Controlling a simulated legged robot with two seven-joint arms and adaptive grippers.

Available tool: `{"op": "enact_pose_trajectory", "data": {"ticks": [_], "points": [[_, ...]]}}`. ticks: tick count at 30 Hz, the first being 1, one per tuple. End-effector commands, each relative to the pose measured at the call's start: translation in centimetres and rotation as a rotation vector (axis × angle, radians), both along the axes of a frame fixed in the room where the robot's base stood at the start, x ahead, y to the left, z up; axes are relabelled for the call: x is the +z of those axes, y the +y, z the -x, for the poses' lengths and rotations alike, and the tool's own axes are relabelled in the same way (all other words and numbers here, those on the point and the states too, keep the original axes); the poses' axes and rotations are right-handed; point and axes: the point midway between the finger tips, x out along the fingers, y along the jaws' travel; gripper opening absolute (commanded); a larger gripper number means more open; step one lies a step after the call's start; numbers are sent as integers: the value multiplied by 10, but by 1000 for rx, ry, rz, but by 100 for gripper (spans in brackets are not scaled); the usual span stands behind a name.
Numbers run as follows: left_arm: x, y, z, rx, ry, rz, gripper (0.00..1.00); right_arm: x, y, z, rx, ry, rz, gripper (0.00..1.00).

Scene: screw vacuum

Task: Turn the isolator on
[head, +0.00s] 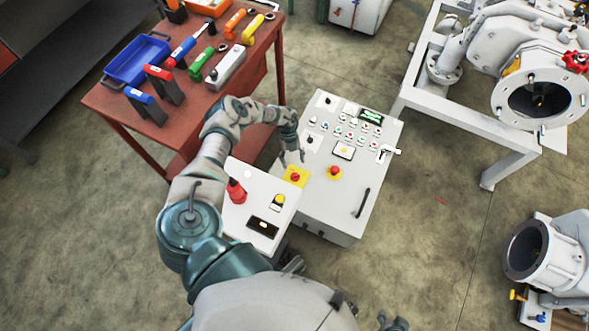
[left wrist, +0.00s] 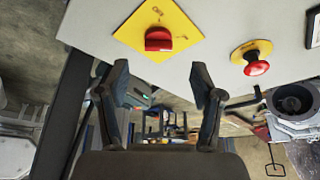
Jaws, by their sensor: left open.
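The isolator is a red rotary knob (head: 295,177) on a yellow square plate, on the near left part of the control cabinet's white panel (head: 318,205). In the left wrist view the red knob (left wrist: 158,40) and its yellow plate lie just beyond the fingertips. My left gripper (head: 292,160) is above the panel, right by the plate. In the wrist view my left gripper (left wrist: 164,84) is open, its two fingers apart with nothing between them. The knob appears clear of the fingers. My right gripper (head: 392,323) is only partly visible at the bottom edge.
A red emergency button (head: 334,172) on a round yellow base sits right of the isolator. A red tool table (head: 110,103) is behind, left. Grey machines stand right. Floor right of the cabinet is clear.

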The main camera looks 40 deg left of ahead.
Motion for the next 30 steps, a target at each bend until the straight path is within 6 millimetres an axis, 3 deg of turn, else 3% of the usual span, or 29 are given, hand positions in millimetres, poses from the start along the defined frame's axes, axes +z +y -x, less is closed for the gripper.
{"op": "enact_pose_trajectory", "data": {"ticks": [3,9,27,30], "points": [[22,8,-5,1,-3,0,67,0,0,0,0,0,0,40],[40,15,-9,1,0,0,67,0,-1,-1,0,-1,0,40],[43,16,-9,0,1,0,67,0,0,-2,0,0,1,40],[50,16,-11,0,-4,0,67,-7,0,-1,0,9,1,40]]}}
